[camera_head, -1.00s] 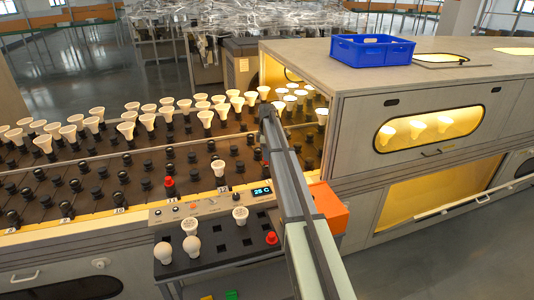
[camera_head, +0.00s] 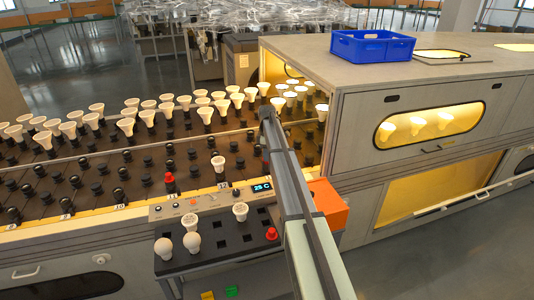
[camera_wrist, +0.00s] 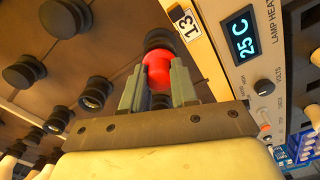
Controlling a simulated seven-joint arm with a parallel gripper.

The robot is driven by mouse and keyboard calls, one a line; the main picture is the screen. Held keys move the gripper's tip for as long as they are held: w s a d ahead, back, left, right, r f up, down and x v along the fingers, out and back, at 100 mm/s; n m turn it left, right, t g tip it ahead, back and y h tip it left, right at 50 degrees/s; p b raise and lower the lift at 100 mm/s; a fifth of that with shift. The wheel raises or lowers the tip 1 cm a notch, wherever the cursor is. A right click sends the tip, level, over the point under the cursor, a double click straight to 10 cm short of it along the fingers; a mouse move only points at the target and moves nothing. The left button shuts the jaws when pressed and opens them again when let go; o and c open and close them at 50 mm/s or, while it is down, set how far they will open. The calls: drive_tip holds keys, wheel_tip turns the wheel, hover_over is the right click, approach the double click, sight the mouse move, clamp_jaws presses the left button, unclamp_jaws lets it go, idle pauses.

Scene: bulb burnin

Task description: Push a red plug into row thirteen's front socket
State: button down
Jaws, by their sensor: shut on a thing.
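In the wrist view, a red plug (camera_wrist: 158,68) sits between the two fingers of my gripper (camera_wrist: 158,88), which is shut on it. The plug's far end meets a dark round socket (camera_wrist: 158,40) beside the label 13 (camera_wrist: 186,24); I cannot tell how deep it sits. In the head view, my arm hides the gripper and row thirteen's front socket. A second red plug (camera_head: 169,178) stands in the front socket of row 11. A third red plug (camera_head: 271,234) sits in the dark tray (camera_head: 215,258) at the front.
A white bulb (camera_head: 218,163) stands in row 12's front position. The tray also holds several bulbs. The control panel with a 25 C display (camera_head: 262,188) lies close beside my gripper. An orange block (camera_head: 328,203) and the oven housing (camera_head: 370,160) stand to the right.

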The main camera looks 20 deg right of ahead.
drive_tip(key=shift+f, duration=0.55)
drive_tip(key=c, duration=0.8)
unclamp_jaws()
drive_tip(key=shift+r, duration=0.1)
wheel_tip(320, 180, up, 14)
drive_tip(key=shift+f, duration=0.15)
